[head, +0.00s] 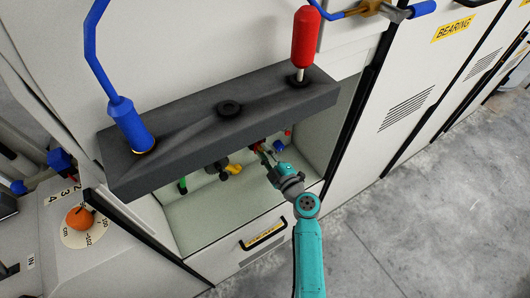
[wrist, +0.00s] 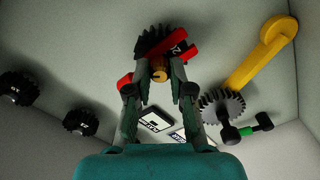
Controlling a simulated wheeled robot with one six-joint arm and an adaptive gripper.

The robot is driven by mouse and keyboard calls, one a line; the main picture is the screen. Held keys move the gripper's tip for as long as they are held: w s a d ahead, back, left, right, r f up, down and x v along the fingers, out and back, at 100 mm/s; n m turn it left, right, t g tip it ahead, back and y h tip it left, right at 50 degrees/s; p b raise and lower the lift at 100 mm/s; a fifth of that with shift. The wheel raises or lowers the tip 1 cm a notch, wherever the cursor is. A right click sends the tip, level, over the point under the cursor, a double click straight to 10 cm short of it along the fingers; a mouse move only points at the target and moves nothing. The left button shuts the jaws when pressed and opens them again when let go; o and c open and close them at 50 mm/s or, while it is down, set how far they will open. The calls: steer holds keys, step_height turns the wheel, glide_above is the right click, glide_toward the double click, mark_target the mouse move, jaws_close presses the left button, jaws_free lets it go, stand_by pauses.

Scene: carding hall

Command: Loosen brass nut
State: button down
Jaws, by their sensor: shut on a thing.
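The brass nut (wrist: 159,75) shows in the wrist view, small and golden, in front of a dark toothed gear (wrist: 150,42) and a red bar with a white mark (wrist: 176,47). My gripper (wrist: 160,84) has its two fingers on either side of the nut and is shut on it. In the head view my gripper (head: 266,156) reaches into the open cabinet bay under the dark shelf. The nut cannot be made out there, as the gripper and shelf cover that spot.
The dark shelf (head: 190,138) overhangs the bay. It carries a blue-handled tool (head: 129,125) and a red-handled tool (head: 305,40). In the wrist view a yellow arm (wrist: 262,62) with another gear (wrist: 222,104) stands right, and loose dark gears (wrist: 81,121) lie left.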

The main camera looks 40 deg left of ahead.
steer(key=shift+f+n, duration=0.2)
steer(key=shift+n, duration=1)
steer(key=shift+d, duration=0.1)
steer(key=c, duration=1)
jaws_free()
steer(key=shift+r, duration=0.1)
steer(key=shift+c, duration=0.2)
steer(key=v, duration=1.2)
